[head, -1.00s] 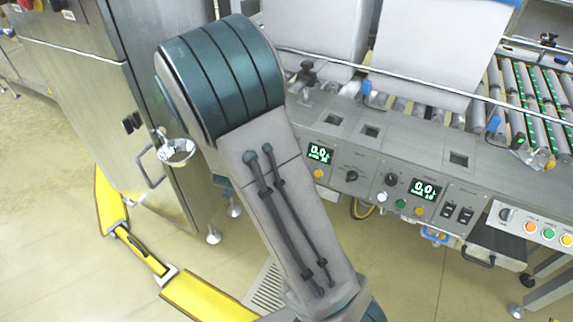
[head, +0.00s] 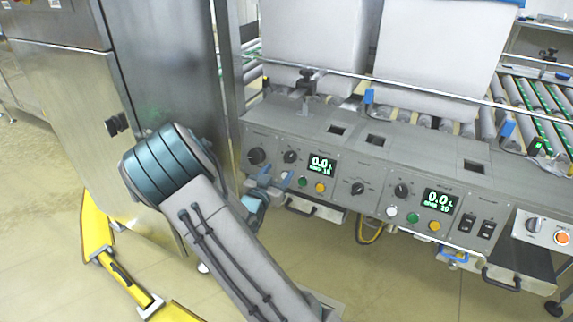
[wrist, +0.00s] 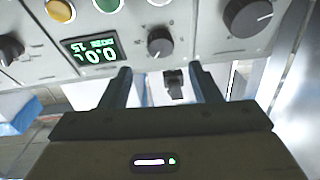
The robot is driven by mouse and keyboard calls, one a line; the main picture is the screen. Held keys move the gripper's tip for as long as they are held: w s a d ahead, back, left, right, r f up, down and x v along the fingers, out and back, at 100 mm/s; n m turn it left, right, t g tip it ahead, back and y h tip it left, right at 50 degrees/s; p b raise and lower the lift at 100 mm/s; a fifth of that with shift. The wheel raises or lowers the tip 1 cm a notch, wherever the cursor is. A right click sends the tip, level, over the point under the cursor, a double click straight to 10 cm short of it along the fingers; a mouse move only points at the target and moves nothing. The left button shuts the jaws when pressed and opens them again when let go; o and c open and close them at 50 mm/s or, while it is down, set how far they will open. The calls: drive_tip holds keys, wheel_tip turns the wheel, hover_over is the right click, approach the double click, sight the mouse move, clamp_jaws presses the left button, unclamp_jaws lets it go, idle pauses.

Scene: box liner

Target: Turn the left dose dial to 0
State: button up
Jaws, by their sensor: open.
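The left panel of the grey machine carries a small black dial (head: 290,157) just left of a lit display (head: 321,165) reading 0.0. I take this as the left dose dial, though its label is too small to read. The dial also shows in the wrist view (wrist: 160,42), where the panel appears upside down. A pale mark shows on it, but its exact setting is unclear. My gripper (wrist: 160,71) is open and empty, its fingers below the dial in that view, one toward each side. They do not enclose it. In the head view my gripper (head: 270,182) is just below the dial.
A larger black knob (head: 256,156) sits left of the dial. Green (head: 302,182) and yellow (head: 320,187) buttons sit under the display. Another panel has a similar dial (head: 402,190) and display (head: 438,202). A steel cabinet (head: 175,80) stands close on the left.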

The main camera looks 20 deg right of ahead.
sight(289, 158)
drive_tip(key=b+x, duration=0.1)
drive_tip(key=x, duration=0.6)
drive_tip(key=shift+w, duration=0.1)
drive_tip(key=c, duration=1)
